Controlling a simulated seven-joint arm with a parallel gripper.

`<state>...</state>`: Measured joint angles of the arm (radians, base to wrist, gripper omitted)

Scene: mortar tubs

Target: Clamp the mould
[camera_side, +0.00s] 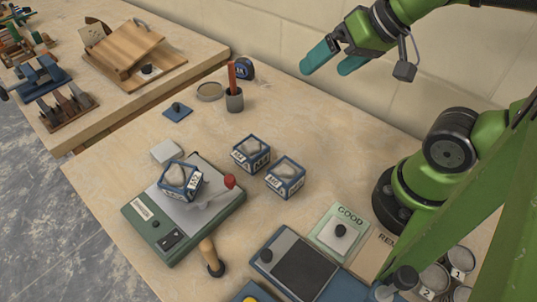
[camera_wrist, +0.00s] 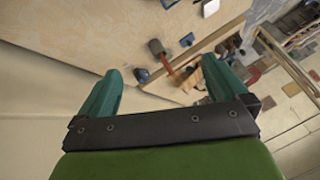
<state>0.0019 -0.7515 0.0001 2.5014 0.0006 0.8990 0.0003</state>
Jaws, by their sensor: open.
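A blue mould (camera_side: 180,181) with a white label and a grey lump on top sits on the pale plate of a green machine (camera_side: 140,215) in the side view. A metal lever with a red knob (camera_side: 229,182) lies beside the mould, toward the right of the plate. I cannot tell whether it touches the mould. Two similar blue moulds, one behind (camera_side: 250,153) and one to the right (camera_side: 286,178), stand on the table. My gripper (camera_side: 324,70) is high above the table, open and empty, far from the machine. Its teal fingers also show apart in the wrist view (camera_wrist: 161,72).
A grey cup with a red-handled tool (camera_side: 234,95), a tape measure (camera_side: 244,68) and a round dish (camera_side: 209,91) stand at the back. A wooden-handled tool (camera_side: 209,252) stands before the machine. A GOOD tile (camera_side: 341,234) is at the front right. The wall is close behind my gripper.

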